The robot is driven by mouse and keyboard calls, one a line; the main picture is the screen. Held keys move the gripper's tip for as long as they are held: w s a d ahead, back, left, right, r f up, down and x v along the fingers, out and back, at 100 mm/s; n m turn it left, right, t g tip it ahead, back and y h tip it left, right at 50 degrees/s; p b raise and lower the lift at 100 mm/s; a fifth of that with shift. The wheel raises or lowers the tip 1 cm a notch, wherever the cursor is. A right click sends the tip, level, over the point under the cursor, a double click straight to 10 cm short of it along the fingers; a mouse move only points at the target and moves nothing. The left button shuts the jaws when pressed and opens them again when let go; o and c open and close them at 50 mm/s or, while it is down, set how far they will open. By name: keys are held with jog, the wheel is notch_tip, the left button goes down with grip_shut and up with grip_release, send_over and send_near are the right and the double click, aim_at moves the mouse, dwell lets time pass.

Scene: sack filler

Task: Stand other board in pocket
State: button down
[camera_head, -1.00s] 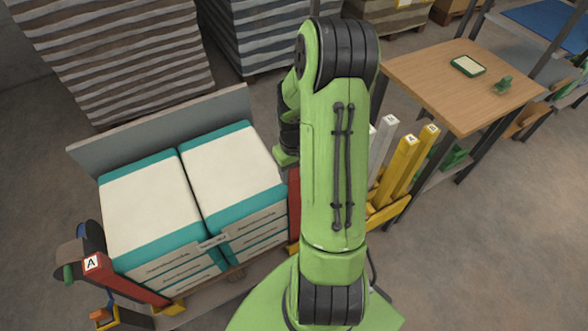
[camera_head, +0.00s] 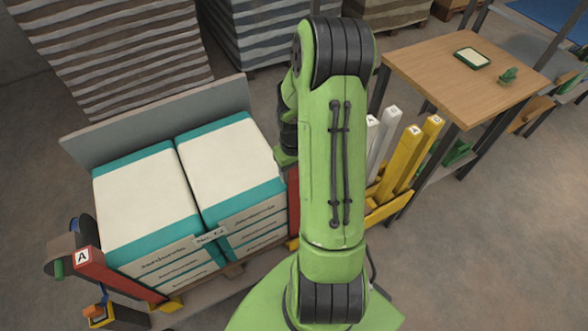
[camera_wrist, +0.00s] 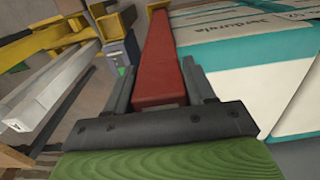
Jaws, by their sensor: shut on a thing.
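A red board (camera_wrist: 160,62) is held between the two fingers of my gripper (camera_wrist: 160,88) in the wrist view, running away from me beside the sacks. In the head view only a strip of this red board (camera_head: 293,190) shows, at the right side of the stack; my arm hides the rest and the fingers. Yellow metal (camera_head: 293,244) shows near its lower end, but I cannot tell whether the board sits in a pocket. Another red board, marked A (camera_head: 110,272), leans at the stack's left front corner, its lower end at a yellow pocket (camera_head: 168,306).
Teal-and-white sacks (camera_head: 150,205) fill the pallet before a grey back panel (camera_head: 160,120). White boards (camera_head: 384,135) and yellow boards (camera_head: 405,160) stand in a yellow rack (camera_head: 390,208) right of my arm. A wooden table (camera_head: 435,70) stands behind the rack at right.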

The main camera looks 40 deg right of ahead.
jog(key=shift+f+b, duration=0.3)
jog(key=shift+f, duration=0.15)
jog(key=shift+c, duration=1.5)
grip_release()
jog(key=shift+r, duration=0.1)
notch_tip(320, 180, up, 16)
jog(key=p, duration=0.3)
jog(key=shift+p, duration=0.3)
